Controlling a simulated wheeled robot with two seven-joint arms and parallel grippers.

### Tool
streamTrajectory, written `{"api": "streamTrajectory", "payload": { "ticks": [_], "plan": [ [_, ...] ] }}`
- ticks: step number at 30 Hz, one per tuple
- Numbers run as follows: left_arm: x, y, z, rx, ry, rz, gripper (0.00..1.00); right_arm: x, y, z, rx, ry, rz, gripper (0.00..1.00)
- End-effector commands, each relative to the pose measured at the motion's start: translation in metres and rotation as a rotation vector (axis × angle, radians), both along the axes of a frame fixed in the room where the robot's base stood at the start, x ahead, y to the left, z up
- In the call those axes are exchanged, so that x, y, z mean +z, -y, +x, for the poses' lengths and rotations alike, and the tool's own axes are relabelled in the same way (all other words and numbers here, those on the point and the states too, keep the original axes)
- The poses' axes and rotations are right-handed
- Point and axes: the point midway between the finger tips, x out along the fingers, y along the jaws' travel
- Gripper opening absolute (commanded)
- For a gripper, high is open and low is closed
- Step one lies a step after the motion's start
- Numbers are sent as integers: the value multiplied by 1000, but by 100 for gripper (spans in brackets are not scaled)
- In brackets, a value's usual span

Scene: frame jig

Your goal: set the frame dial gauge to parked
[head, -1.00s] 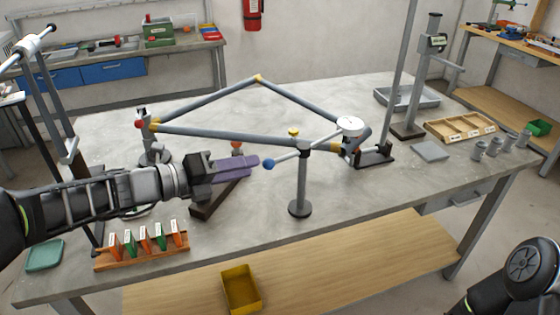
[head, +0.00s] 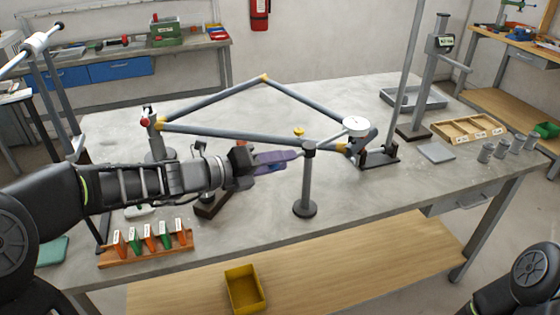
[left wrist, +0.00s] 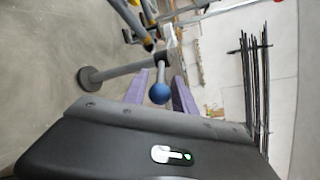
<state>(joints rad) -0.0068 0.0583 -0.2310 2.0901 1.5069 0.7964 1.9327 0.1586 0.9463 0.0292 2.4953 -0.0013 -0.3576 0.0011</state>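The dial gauge (head: 356,126), a white round dial, is beside the right corner of the blue-grey frame (head: 245,134). A thin rod through the head of a grey post (head: 306,183) runs towards it. The rod's near end carries a blue ball (left wrist: 160,93). My left gripper (head: 296,154) has purple fingers and reaches in from the left over the bench. In the left wrist view the fingers stand apart on either side of the ball; I cannot tell whether they touch it. In the head view they partly hide the ball. My right gripper is out of view.
A rack of orange and green tabs (head: 147,245) stands on the bench below my left arm. A grey tray (head: 428,101), a wooden tray (head: 462,132) and several grey cylinders (head: 503,147) are at the right. A yellow bin (head: 244,287) sits on the shelf below. The front right bench top is clear.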

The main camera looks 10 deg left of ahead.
Motion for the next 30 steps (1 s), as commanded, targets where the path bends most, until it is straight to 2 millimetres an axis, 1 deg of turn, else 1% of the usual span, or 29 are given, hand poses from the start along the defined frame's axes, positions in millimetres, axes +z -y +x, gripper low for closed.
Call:
{"api": "streamTrajectory", "payload": {
  "ticks": [8, 20, 30],
  "plan": [
    [0, 1, 1, 1, -1, 1, 33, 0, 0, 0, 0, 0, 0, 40],
    [0, 1, 1, 1, 0, 0, 0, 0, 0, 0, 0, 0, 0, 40],
    [-1, 1, 1, 1, 0, 0, 0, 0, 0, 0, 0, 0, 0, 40]
  ]
}}
